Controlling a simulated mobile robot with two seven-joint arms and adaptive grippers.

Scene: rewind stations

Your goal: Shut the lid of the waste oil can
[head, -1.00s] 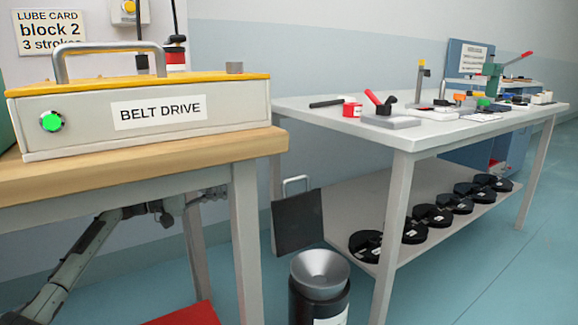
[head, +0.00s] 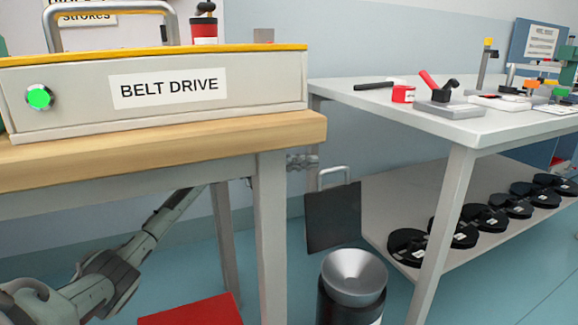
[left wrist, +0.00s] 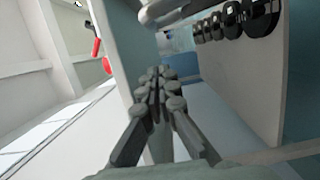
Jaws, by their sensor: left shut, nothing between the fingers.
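The waste oil can (head: 350,302) is a black cylinder with a grey funnel (head: 354,275) in its top, on the floor at the lower middle of the head view. Its lid (head: 333,218) is a dark square plate standing upright behind the funnel, so the can is open. A pale handle (head: 334,172) sticks up from the lid's top edge. My left gripper (head: 313,161) is shut and empty just left of the handle, partly hidden behind the bench leg; I cannot tell if it touches. Its closed fingers show in the left wrist view (left wrist: 155,78). My right gripper is out of view.
The wooden bench (head: 150,150) with the belt drive box (head: 200,110) stands over my left arm. A white table (head: 410,105) with tools stands at right, with black spools (head: 452,232) on its lower shelf. A red object (head: 195,310) lies low in front.

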